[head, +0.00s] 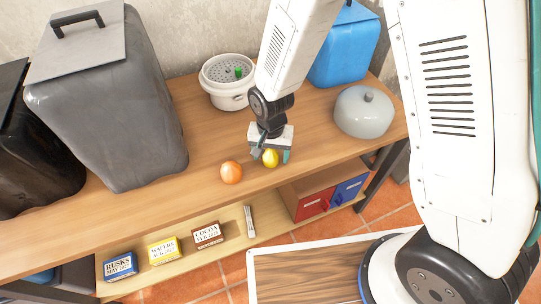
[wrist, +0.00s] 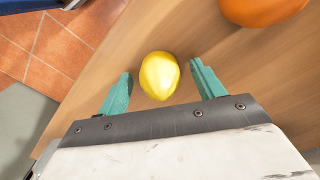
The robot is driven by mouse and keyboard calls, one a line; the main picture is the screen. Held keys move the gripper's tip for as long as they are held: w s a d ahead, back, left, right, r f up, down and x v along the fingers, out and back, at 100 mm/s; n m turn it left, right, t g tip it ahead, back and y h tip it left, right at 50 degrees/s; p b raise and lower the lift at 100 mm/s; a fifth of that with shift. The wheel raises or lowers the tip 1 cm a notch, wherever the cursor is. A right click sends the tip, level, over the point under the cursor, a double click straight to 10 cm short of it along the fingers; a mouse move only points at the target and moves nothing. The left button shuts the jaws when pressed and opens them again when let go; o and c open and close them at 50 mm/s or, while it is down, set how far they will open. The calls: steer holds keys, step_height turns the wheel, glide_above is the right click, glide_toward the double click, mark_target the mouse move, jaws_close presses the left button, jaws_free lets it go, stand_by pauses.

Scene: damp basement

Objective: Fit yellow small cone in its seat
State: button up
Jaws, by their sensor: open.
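My gripper (head: 270,155) points down over the wooden table with its teal fingers open. Between the fingers is a yellow rounded fruit (head: 270,159), which looks like a lemon. In the wrist view the lemon (wrist: 160,76) lies on the wood between the open fingers (wrist: 161,69), with a gap on both sides. I see no shape that is clearly a yellow small cone, and no seat for one that I can make out.
An orange (head: 231,172) lies just left of my gripper. A white colander pot (head: 228,96) with something green inside, a grey lidded pot (head: 366,113), a blue container (head: 343,50) and a large grey bin (head: 105,105) stand around. Boxes (head: 163,250) sit on the lower shelf.

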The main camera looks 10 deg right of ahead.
steer(key=c, duration=1.1)
steer(key=shift+o, duration=0.2)
steer(key=shift+r, duration=0.1)
